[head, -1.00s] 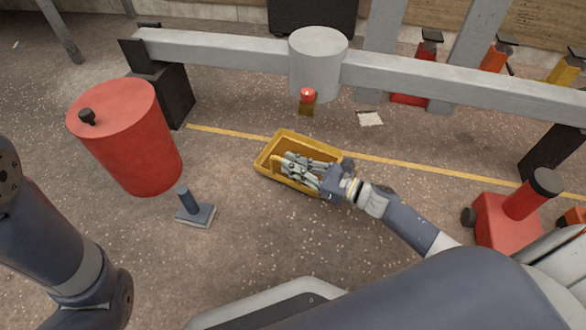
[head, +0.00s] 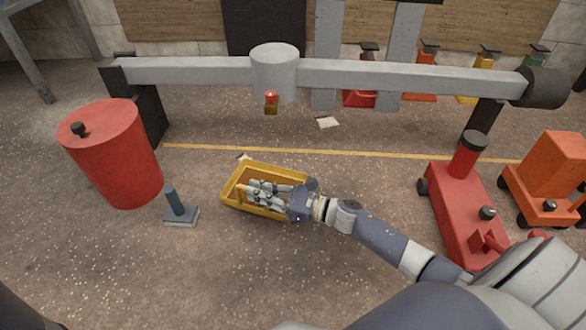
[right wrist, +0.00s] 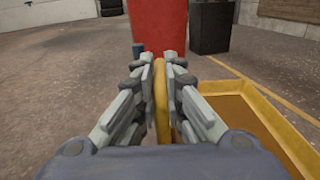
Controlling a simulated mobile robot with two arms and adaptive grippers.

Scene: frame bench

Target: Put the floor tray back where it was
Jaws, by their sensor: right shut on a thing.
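The floor tray (head: 240,204) is a shallow yellow open box on the concrete floor in the head view, in front of the yellow line. My right gripper (head: 256,193) reaches over it from the right. In the right wrist view the right gripper (right wrist: 161,100) is shut on the tray's yellow wall (right wrist: 162,85), with the tray's hollow (right wrist: 236,118) to the right of the fingers. The inside looks empty where I can see it; my fingers hide part of it. I cannot tell whether the tray touches the floor. My left gripper is out of view.
A red drum (head: 115,160) and a small grey stand (head: 180,212) are left of the tray. A grey beam (head: 400,76) with a cylinder (head: 274,70) spans behind it. Red (head: 462,215) and orange (head: 548,180) wheeled units stand right. A paper (head: 328,122) lies beyond the line.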

